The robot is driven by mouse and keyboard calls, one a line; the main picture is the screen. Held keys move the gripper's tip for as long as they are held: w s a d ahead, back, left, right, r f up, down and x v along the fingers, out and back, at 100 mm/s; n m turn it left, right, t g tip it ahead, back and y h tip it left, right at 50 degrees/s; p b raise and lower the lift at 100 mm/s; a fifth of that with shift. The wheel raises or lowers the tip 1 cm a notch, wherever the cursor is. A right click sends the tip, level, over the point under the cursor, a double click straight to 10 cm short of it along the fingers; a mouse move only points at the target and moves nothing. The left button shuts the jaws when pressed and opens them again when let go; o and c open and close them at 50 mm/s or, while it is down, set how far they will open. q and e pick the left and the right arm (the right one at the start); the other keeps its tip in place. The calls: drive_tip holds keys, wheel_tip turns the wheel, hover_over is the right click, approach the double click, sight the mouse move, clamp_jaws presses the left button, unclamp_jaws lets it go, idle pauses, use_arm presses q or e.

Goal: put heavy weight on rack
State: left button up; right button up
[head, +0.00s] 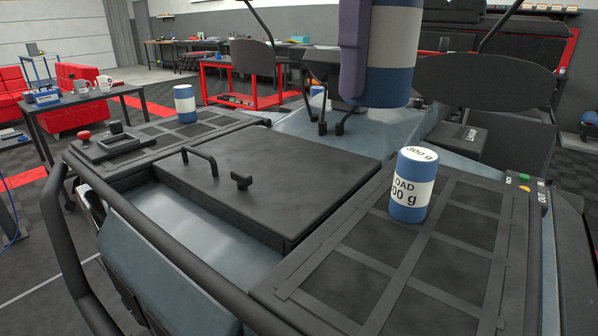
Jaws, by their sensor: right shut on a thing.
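A large blue-and-white cylindrical weight (397,45) is close to the camera at the top of the head view. Its upper end is cut off, and no writing shows on it. My right gripper (355,48) is shut on this weight and holds it raised; only a purple-grey finger shows at its left side. A smaller-looking blue weight with a white band (408,205), marked 300 g, stands upright on the right gridded deck. Another blue-and-white weight (185,104) stands upright on the left gridded deck. My left gripper is out of view. I cannot make out a rack.
A side table (75,98) with mugs (104,82) and a blue case stands at the left, beside red seats (85,112). A red-framed bench (240,85) and a dark chair stand behind. Open floor lies at the left and back left.

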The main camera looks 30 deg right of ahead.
drive_tip(key=b, duration=0.2)
hover_over(352, 272)
wheel_tip(352, 272, down, 7)
wheel_tip(352, 272, down, 7)
drive_tip(key=shift+s+f+p, duration=0.1)
drive_tip(key=shift+f+p, duration=0.1)
drive_tip(key=shift+p, duration=0.4)
wheel_tip(352, 272, down, 5)
drive_tip(key=shift+f, duration=0.2)
drive_tip(key=shift+f, duration=0.2)
drive_tip(key=o, duration=1.5)
